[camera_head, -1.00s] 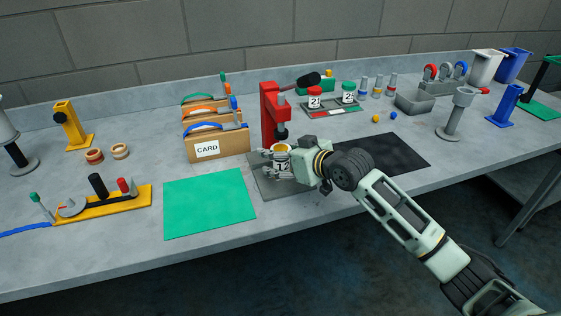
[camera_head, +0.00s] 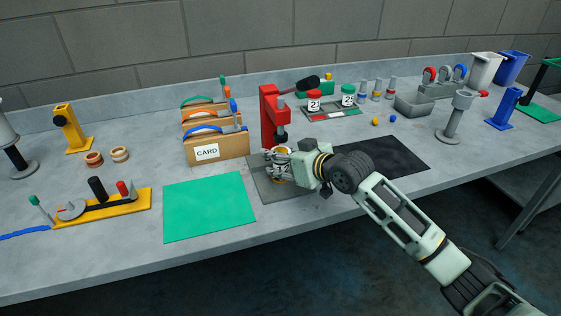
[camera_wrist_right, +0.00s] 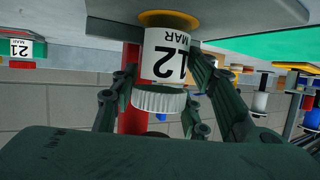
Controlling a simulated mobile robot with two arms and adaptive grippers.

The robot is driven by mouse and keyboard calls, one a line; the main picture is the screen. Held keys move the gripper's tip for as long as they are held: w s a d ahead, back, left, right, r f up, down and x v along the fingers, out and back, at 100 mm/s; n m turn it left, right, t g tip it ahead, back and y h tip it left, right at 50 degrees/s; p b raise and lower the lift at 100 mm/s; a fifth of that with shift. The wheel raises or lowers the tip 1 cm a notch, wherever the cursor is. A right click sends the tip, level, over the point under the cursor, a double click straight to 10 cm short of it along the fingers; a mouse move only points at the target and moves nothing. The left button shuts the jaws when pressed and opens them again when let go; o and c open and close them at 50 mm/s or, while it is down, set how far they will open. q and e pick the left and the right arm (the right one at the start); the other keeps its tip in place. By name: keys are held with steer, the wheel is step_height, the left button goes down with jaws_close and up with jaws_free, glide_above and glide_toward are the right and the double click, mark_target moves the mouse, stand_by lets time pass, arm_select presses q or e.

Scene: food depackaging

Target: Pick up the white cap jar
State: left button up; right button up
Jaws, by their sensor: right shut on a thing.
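The white cap jar (camera_wrist_right: 163,58) shows in the right wrist view, where the picture is upside down. It has a ribbed white cap (camera_wrist_right: 159,99), a white label reading 12 MAR and a yellow part at its base. My right gripper (camera_wrist_right: 160,85) is shut on the jar, one finger on each side of it near the cap. In the head view my right gripper (camera_head: 276,162) is beside the red press (camera_head: 270,112) and hides most of the jar. The jar's base is close to the grey plate (camera_head: 273,194); I cannot tell if they touch. My left gripper is not in view.
The red press stands close behind the jar. A card box (camera_head: 217,147) is to the left, and a green mat (camera_head: 208,207) lies in front of it. Two jars, red-capped (camera_head: 314,100) and green-capped (camera_head: 347,96), stand behind. A black mat (camera_head: 385,156) lies to the right.

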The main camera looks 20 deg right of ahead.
mark_target(281, 148)
steer(key=shift+r, duration=0.55)
step_height(281, 148, up, 2)
steer(key=shift+r+b, duration=0.1)
steer(key=shift+b, duration=0.35)
steer(key=s+d+b, duration=0.2)
steer(key=s+d, duration=0.1)
steer(key=s, duration=0.5)
steer(key=s+d+b, duration=0.2)
steer(key=s+d, duration=0.2)
steer(key=s, duration=0.4)
steer(key=shift+s+d, duration=0.2)
